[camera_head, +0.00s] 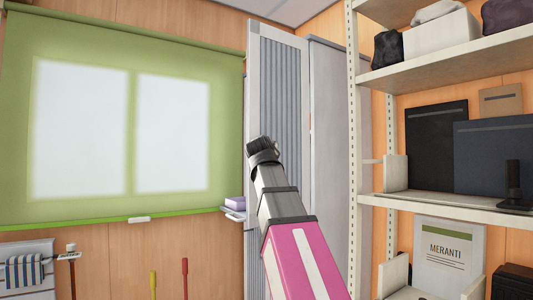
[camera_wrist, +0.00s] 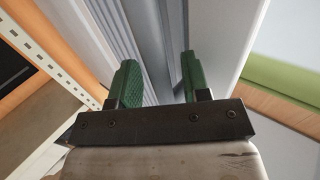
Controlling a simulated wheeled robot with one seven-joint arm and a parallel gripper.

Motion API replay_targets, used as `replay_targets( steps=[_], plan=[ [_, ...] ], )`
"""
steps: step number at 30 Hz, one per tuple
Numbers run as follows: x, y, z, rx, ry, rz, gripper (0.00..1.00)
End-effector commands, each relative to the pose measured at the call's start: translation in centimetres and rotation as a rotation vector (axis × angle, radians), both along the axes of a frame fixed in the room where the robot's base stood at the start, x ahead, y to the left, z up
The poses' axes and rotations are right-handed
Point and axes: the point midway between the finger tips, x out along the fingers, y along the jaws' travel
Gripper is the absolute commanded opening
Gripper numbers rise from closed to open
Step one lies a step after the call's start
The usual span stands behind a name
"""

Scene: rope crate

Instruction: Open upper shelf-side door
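A tall pale cabinet (camera_head: 327,120) stands between the green board and the shelf rack. A door with a white frame and grey ribbed inset (camera_head: 279,75) shows behind my arm; how far it stands open I cannot tell. My gripper (camera_head: 262,147) is in front of this ribbed panel, around its middle height. In the wrist view, my gripper's green fingers (camera_wrist: 158,80) are apart, with pale and grey strips of the ribbed panel (camera_wrist: 150,35) beyond and between them. I see no handle between the fingers. Whether the fingers touch the panel is unclear.
A metal shelf rack (camera_head: 355,130) with dark folders and boxes stands close on the right. Coloured handles (camera_head: 185,275) stand below the board.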

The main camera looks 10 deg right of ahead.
Motion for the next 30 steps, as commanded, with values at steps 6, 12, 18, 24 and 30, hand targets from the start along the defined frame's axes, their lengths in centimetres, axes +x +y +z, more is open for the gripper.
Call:
replay_targets(
  steps=[6, 12, 18, 24, 30],
  plan=[
    [-0.5, 0.2, 0.0, 0.001, -0.001, 0.001, 0.43],
    [-3.3, 1.1, -0.2, 0.000, -0.002, 0.003, 0.43],
    [-6.9, 2.3, -0.2, 0.000, -0.002, 0.002, 0.43],
    [-9.4, 3.2, -0.1, 0.001, 0.000, 0.001, 0.43],
    [-10.3, 3.5, 0.0, 0.000, -0.001, 0.000, 0.43]
  ],
)
